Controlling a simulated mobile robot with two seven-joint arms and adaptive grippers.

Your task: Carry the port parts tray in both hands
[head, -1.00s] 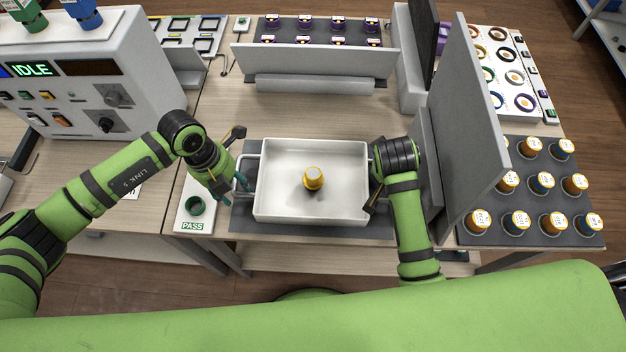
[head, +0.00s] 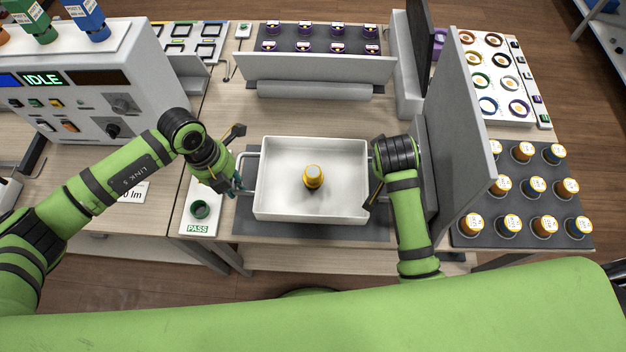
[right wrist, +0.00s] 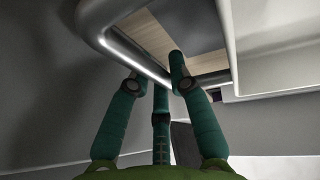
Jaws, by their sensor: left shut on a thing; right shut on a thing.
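The white port parts tray (head: 275,208) is in the middle of the head view, above the dark mat (head: 243,226) on the workbench. One yellow-topped part (head: 313,177) stands inside it. My left gripper (head: 238,188) is shut on the tray's left handle. My right gripper is at the tray's right side, its fingers mostly hidden by the wrist in the head view. In the right wrist view its green fingers (right wrist: 160,85) are at the tray's metal handle (right wrist: 135,55).
A grey upright panel (head: 455,140) stands close to my right arm. A low grey barrier (head: 315,70) is behind the tray. The IDLE console (head: 85,90) is at left. A PASS plate (head: 199,225) lies left of the mat. Several capped parts stand on a dark pad (head: 485,233) at right.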

